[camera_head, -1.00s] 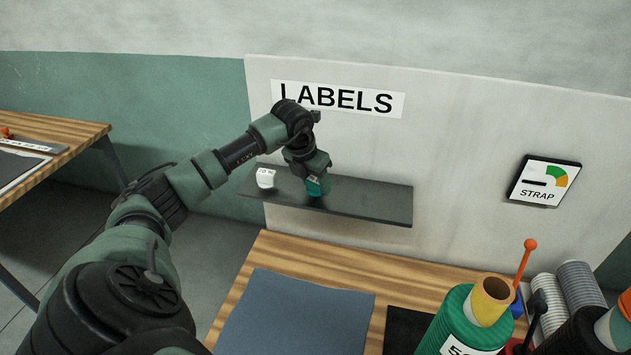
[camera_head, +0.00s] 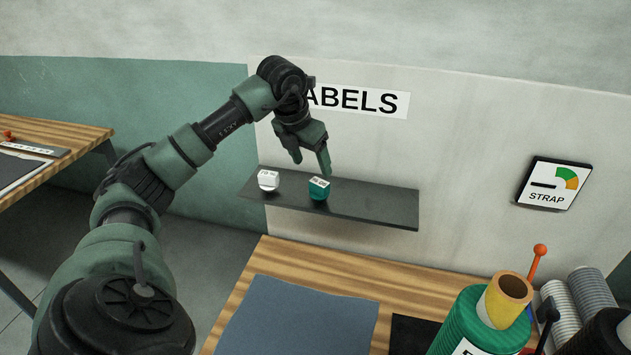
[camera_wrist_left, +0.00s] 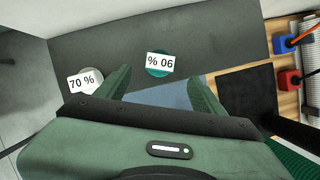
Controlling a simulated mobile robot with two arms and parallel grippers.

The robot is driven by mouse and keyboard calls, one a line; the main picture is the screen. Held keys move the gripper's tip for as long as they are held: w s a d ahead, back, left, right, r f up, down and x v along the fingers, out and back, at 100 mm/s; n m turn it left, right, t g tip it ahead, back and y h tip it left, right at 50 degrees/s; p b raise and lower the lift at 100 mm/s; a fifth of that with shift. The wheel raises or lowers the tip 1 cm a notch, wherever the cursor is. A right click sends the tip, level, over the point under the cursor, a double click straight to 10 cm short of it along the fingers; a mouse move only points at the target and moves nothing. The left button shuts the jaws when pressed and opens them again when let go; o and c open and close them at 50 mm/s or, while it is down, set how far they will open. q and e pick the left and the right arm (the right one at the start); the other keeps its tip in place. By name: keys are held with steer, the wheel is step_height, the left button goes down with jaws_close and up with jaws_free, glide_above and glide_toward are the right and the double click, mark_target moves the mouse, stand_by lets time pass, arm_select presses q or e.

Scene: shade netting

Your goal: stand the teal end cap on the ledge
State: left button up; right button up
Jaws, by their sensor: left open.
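The teal end cap (camera_head: 319,192) rests on the dark ledge (camera_head: 375,207), right of the white cap, with its pale label upward. It also shows in the left wrist view (camera_wrist_left: 157,73), its label reading "% 06" there. My left gripper (camera_head: 312,167) is open and empty, a little above the teal cap and apart from it. In the left wrist view the two green fingers (camera_wrist_left: 160,80) are spread, with the teal cap beyond their gap. My right gripper is in neither view.
A white cap (camera_head: 268,183) marked "70 %" in the wrist view stands left on the ledge. The ledge's right part is free. Below are a wooden bench with a blue-grey mat (camera_head: 300,315) and a green spool (camera_head: 470,325). A STRAP sign (camera_head: 553,184) hangs right.

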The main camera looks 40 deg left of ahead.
arm_select(q)
steer(key=shift+v, duration=1.5)
